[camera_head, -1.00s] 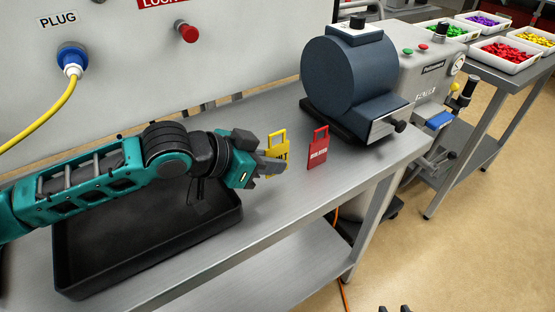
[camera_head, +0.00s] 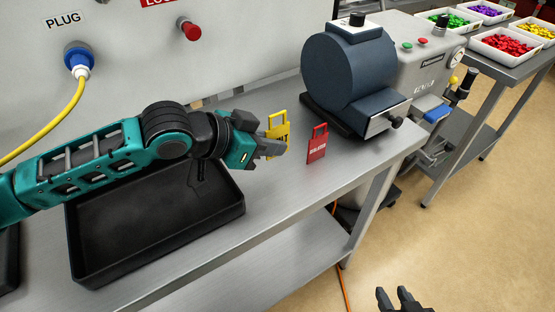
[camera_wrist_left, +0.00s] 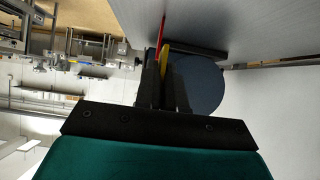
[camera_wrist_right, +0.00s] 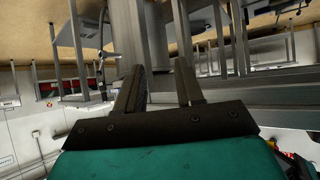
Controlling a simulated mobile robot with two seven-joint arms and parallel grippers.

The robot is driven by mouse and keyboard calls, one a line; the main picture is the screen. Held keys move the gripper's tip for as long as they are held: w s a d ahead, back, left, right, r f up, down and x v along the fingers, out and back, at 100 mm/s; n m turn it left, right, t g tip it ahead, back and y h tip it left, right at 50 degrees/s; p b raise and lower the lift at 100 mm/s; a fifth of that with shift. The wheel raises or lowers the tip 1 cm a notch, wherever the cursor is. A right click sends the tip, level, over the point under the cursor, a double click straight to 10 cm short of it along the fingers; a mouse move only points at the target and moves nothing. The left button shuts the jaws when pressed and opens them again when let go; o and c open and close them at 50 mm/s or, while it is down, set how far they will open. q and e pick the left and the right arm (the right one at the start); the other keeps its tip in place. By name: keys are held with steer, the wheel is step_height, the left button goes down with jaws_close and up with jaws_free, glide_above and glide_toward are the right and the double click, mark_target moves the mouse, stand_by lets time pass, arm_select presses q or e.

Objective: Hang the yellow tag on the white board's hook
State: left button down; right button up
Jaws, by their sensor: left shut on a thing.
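The yellow tag (camera_head: 278,125) is in my left gripper (camera_head: 275,148), whose fingers are shut on its lower part. The tag is upright with its loop on top, above the grey bench, left of a red tag. The tag shows as a thin yellow edge between the fingers in the left wrist view (camera_wrist_left: 165,58). The white board (camera_head: 125,40) stands behind the bench at the upper left; no hook is clear on it. My right gripper (camera_head: 399,296) is at the bottom edge of the head view. Its fingers are apart and empty in the right wrist view (camera_wrist_right: 158,82).
The red tag (camera_head: 318,148) stands on the bench (camera_head: 225,255). A dark blue drum machine (camera_head: 345,65) is behind it. A black tray (camera_head: 155,245) lies below my left arm. A blue plug (camera_head: 76,60) with a yellow cable and a red knob (camera_head: 189,29) are on the board.

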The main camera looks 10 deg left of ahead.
arm_select(q)
steer(key=w+a+r+n+t+y+b, duration=0.25)
steer(key=w+a+r+n+b, duration=0.2)
steer(key=a+r, duration=0.65)
steer(key=s+a+r+n+y+b, duration=0.1)
steer(key=s+a+r+b, duration=0.15)
steer(key=a, duration=0.45)
steer(key=s+a+r+n+y+b, duration=0.1)
steer(key=s+a+r+y, duration=0.1)
steer(key=a+r, duration=0.35)
steer(key=shift+m, duration=0.25)
steer(key=shift+w+a+f+p, duration=0.15)
steer(key=shift+w+a+f, duration=0.2)
steer(key=shift+w+a, duration=0.9)
steer(key=shift+w+a+f+p, duration=0.2)
steer(key=shift+w+a+f, duration=0.2)
steer(key=shift+w+a, duration=0.9)
steer(key=shift+w+a+f+p, duration=0.15)
steer(key=shift+w+a+f, duration=0.4)
steer(key=shift+a, duration=1.15)
steer(key=shift+w+a, duration=0.3)
steer(key=shift+w, duration=0.2)
steer(key=shift+w+a+f+p, duration=0.1)
steer(key=shift+f+p, duration=0.1)
steer(key=shift+p, duration=0.25)
steer(key=c, duration=1.1)
jaws_free()
steer(key=shift+c, duration=0.2)
